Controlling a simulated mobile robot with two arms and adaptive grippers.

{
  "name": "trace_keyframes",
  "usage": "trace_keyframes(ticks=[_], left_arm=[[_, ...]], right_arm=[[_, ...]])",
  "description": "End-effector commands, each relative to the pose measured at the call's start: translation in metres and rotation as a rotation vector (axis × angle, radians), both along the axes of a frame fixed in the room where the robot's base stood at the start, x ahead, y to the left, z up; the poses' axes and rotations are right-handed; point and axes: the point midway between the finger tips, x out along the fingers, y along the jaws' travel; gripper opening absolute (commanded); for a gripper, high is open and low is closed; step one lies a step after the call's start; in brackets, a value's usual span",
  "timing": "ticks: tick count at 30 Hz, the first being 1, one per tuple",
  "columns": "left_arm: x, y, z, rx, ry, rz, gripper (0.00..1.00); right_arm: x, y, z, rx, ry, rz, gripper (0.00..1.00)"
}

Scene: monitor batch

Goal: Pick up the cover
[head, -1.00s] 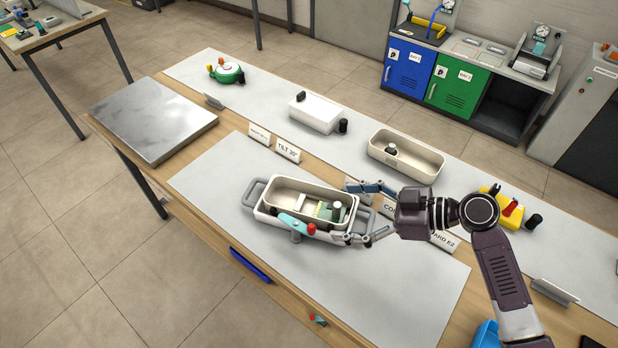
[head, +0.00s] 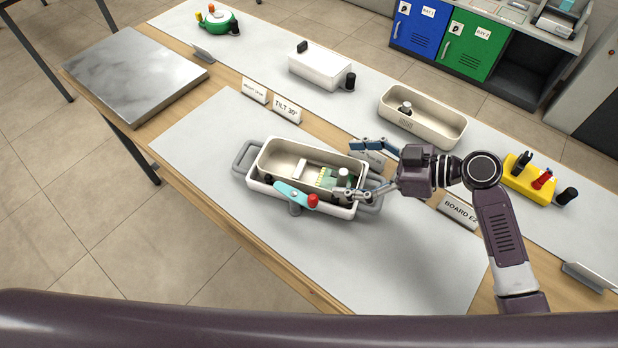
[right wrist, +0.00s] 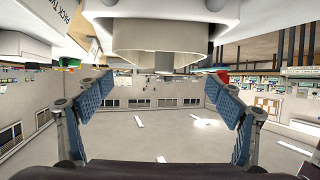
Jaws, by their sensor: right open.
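My right gripper (head: 366,168) is open and empty at the cradle's right end. In the right wrist view its fingers (right wrist: 160,98) are spread below a pale rounded part. My left gripper is out of view.
A second cream open tray (head: 450,125) and a yellow block (head: 527,182) with knobs stand on the back strip. A metal plate (head: 135,72) lies at the left. Small signs, including the TILT sign (head: 287,109), stand between the mats. The front mat (head: 400,270) is largely clear.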

Motion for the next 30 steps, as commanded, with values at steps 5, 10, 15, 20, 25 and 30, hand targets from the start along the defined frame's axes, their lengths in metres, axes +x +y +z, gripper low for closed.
trace_keyframes(ticks=[5,10,15,20,25,30], left_arm=[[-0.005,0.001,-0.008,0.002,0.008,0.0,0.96],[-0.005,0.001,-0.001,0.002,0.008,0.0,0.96],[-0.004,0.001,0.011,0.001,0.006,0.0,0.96],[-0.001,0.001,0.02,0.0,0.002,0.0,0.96],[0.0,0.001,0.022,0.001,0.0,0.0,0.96],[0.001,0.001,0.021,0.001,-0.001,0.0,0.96]], right_arm=[[0.002,0.005,-0.011,0.002,0.0,0.0,0.85],[0.007,0.022,-0.015,0.003,0.0,0.001,0.85],[0.014,0.04,-0.021,0.004,0.002,0.001,0.85],[0.022,0.059,-0.031,0.004,0.002,-0.001,0.85],[0.025,0.068,-0.038,0.0,0.001,0.0,0.85],[0.025,0.068,-0.039,-0.001,0.0,-0.001,0.85]])
